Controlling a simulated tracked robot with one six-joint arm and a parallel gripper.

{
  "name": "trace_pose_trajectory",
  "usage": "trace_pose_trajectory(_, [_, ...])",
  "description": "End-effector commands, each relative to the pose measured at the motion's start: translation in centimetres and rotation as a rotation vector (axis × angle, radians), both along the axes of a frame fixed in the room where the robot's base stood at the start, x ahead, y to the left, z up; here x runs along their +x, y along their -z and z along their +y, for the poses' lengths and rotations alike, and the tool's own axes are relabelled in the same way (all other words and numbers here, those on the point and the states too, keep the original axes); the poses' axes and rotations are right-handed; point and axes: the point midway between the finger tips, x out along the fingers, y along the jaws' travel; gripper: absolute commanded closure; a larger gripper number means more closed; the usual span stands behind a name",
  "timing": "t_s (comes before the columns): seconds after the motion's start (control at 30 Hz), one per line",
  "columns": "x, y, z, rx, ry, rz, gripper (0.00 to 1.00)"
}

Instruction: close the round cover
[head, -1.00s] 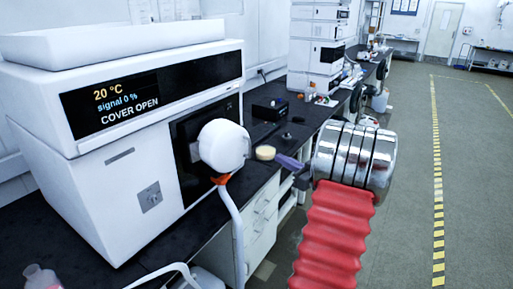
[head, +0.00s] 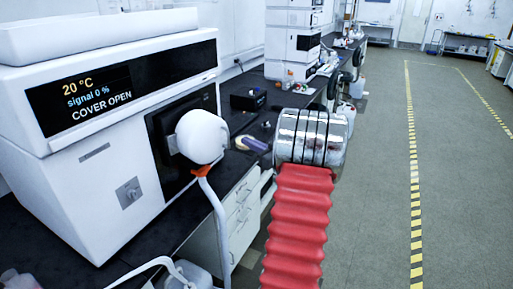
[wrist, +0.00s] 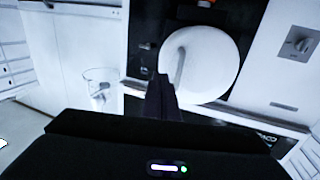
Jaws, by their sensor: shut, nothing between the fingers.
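The round white cover (head: 202,137) stands out from the dark front panel (head: 165,130) of the white instrument (head: 85,185). The instrument's display (head: 92,97) reads "COVER OPEN". In the wrist view the cover (wrist: 200,62) is a large white disc with a grey bar across its left part. My gripper (wrist: 163,85) is shut and empty, its dark fingers overlapping the cover's lower left edge in the picture. I cannot tell whether they touch it. In the head view my fingers are not clearly seen; my arm is right of the cover.
A white hose (head: 220,225) with an orange fitting (head: 202,171) hangs just below the cover. A dark box (head: 248,99) and small items sit on the black bench behind. A clear beaker (wrist: 98,85) shows in the wrist view. The floor at right is open.

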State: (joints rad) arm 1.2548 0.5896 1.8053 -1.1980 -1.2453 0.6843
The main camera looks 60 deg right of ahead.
Motion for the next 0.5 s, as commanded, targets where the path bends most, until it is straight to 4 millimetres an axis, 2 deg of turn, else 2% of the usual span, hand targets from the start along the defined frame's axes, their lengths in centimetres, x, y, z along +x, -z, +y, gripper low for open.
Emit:
trace_pose_trajectory(0.3, [4.9,0.1,-0.8,0.001,-0.002,0.000,1.00])
trace_pose_trajectory(0.5, [6.8,0.1,-1.2,0.000,-0.001,0.000,1.00])
